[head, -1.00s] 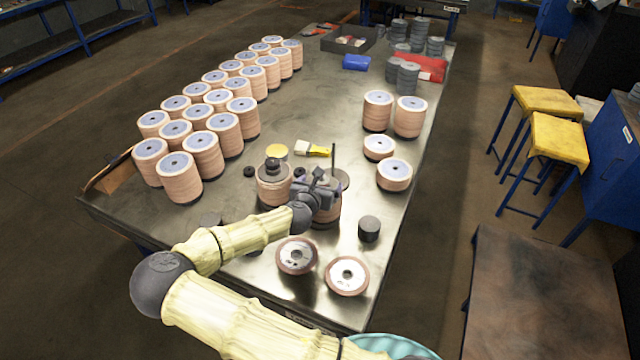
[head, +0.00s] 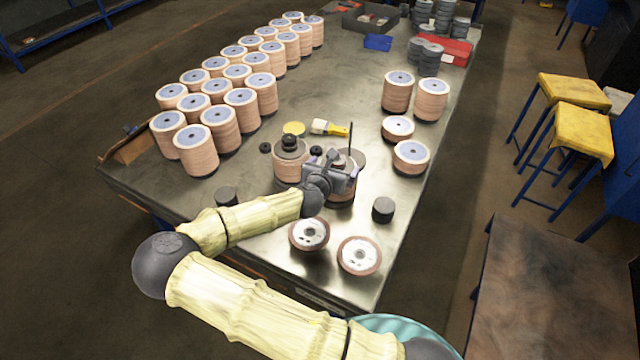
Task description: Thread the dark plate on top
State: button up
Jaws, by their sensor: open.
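A dark grey plate (head: 358,159) lies on top of a stack of flap discs (head: 341,196), partly hidden behind my gripper. A thin upright rod (head: 351,136) rises at the plate and looks to pass through it, though the hole is hidden. My gripper (head: 343,174) is open and sits right at the plate and rod, in front of the stack. Whether its fingers touch the plate is too small to tell. To the left, a second stack (head: 290,170) carries a similar dark plate (head: 291,152) with a black knob (head: 289,141) on top.
Two loose flap discs (head: 309,234) and a black cylinder (head: 383,209) lie in front. A yellow-handled brush (head: 330,128) and yellow lid (head: 293,128) lie behind. Rows of disc stacks (head: 241,108) fill the left; more stacks (head: 398,91) stand right. The table's middle (head: 345,85) is clear.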

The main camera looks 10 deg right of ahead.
jog(key=b+v, duration=0.1)
jog(key=v, duration=1.4)
jog(key=shift+b, duration=0.4)
